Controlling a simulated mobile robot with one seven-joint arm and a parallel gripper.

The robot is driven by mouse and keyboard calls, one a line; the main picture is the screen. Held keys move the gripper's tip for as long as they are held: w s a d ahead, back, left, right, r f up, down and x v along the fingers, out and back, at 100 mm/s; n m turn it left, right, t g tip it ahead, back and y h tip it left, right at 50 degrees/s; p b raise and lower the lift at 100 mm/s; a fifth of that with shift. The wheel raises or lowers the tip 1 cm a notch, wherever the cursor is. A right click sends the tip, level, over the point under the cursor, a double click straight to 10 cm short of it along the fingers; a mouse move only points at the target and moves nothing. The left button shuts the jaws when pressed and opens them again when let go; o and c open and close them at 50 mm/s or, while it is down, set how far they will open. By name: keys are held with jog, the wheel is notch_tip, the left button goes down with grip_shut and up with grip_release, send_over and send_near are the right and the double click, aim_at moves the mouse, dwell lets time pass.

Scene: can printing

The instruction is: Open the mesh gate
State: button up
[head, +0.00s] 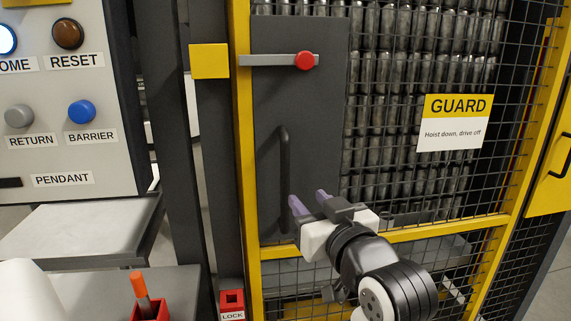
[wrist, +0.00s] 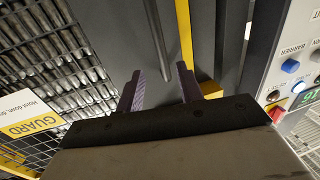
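The mesh gate (head: 374,238) has a yellow frame and stands closed in the head view. Its dark panel (head: 310,110) carries a black upright bar handle (head: 285,165). A grey latch bar with a red knob (head: 305,60) lies level above the handle, its left end over the yellow frame beside a yellow block (head: 210,61). My gripper (head: 309,198) is open and empty, with purple fingers, just right of the handle's lower part. In the wrist view, the handle (wrist: 157,45) runs between the spread fingers (wrist: 159,82); I cannot tell whether they touch it.
A yellow GUARD sign (head: 455,122) hangs on the mesh, with rows of cans behind. A button panel (head: 65,110) and a grey shelf (head: 80,240) are at the left. A red LOCK box (head: 232,302) and a red holder (head: 150,310) with an orange-topped item sit below.

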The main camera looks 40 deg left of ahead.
aim_at(287, 177)
jog(key=p+x, duration=0.4)
jog(key=x, duration=0.8)
jog(key=shift+a+f, duration=0.1)
grip_shut()
